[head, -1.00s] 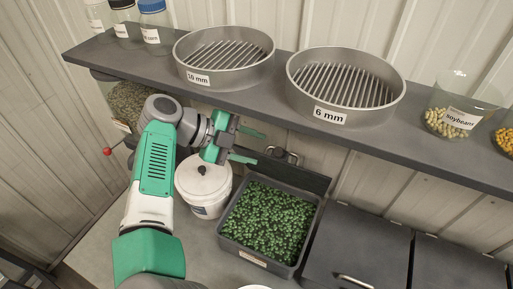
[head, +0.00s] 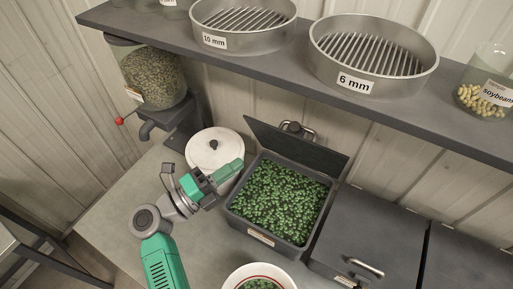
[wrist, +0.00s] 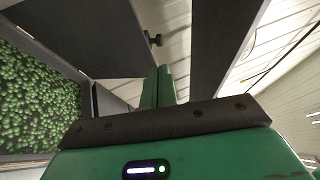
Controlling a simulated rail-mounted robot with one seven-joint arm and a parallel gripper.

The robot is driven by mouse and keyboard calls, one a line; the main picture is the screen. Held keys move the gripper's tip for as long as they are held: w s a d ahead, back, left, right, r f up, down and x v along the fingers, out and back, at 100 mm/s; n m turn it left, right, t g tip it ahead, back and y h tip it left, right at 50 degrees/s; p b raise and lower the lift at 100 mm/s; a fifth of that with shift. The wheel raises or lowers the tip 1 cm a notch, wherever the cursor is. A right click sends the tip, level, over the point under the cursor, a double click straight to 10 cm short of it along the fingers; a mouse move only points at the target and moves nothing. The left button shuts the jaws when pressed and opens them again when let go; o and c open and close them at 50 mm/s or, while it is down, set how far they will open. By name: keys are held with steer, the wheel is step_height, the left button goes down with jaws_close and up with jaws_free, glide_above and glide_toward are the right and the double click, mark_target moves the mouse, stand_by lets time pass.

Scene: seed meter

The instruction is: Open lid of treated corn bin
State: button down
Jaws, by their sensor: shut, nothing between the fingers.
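A dark bin (head: 237,226) filled with green seeds stands open on the counter; its front label is too small to read. Its dark lid (head: 320,155) is raised at the back, with the handle (head: 309,135) on the far side toward the wall. The wrist view shows the green seeds at left and a dark raised panel, apparently the lid (wrist: 85,35). My gripper (head: 236,166) is shut and empty, left of the bin and in front of the white bucket, apart from the lid. Its green fingers stand together in the wrist view (wrist: 158,86).
A white lidded bucket (head: 207,152) stands behind my gripper. Closed dark bins with a handled lid (head: 375,235) stand at right. A white bowl (head: 233,281) is at the front. A shelf (head: 285,88) with labelled sieves overhangs the back. The counter at left is clear.

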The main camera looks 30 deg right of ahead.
mark_target(290, 129)
steer(key=p+x, duration=0.2)
steer(key=x, duration=1.1)
